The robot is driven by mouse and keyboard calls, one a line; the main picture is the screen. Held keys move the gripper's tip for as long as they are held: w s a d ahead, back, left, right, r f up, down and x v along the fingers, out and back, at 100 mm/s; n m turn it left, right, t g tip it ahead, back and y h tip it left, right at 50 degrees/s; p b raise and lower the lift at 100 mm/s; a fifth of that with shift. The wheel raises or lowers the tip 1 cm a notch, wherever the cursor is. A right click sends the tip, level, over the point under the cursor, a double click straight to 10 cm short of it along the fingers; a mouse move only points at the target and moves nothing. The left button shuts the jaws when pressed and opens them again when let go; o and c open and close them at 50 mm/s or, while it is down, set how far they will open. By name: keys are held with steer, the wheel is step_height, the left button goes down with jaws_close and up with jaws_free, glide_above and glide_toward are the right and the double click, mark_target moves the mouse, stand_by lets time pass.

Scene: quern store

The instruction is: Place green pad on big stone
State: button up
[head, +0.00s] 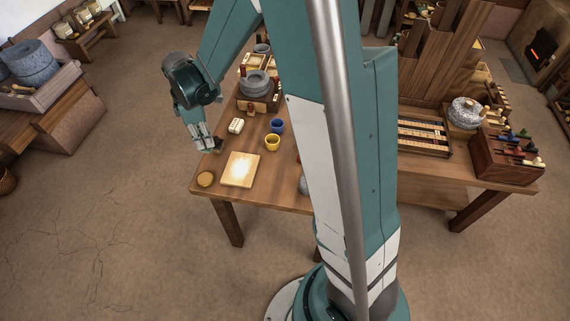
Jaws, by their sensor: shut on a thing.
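My gripper (213,148) hangs fingers-down over the left edge of the wooden table. It is shut on a small dark thing between its fingertips. Its colour is too small to make out, so I cannot tell if it is the green pad. No plainly green pad shows elsewhere. A dark grey round stone (256,84) sits in a wooden stand at the far left of the table, beyond my gripper. A speckled pale grey stone (466,111) stands on the right. I cannot tell which is the big stone.
A tool box (505,160) is at right. My arm hides the middle.

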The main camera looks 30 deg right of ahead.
steer(key=shift+s+d+r, duration=0.2)
steer(key=shift+s+d, duration=0.1)
steer(key=shift+d, duration=0.25)
steer(key=s+d+r+p, duration=0.2)
steer(key=s+d+r, duration=0.2)
steer(key=s+d, duration=0.85)
step_height(320, 180, up, 2)
steer(key=r+p, duration=0.1)
glide_above(307, 183)
steer(key=w+d, duration=0.1)
steer(key=shift+w+d+f, duration=0.15)
steer(key=shift+d+f, duration=0.05)
steer(key=shift+f, duration=0.05)
steer(key=shift+f, duration=0.1)
steer(key=shift+f+b, duration=0.65)
steer(key=shift+f, duration=2.2)
steer(key=shift+f+b, duration=0.6)
steer(key=shift+f, duration=1.45)
steer(key=shift+f, duration=0.2)
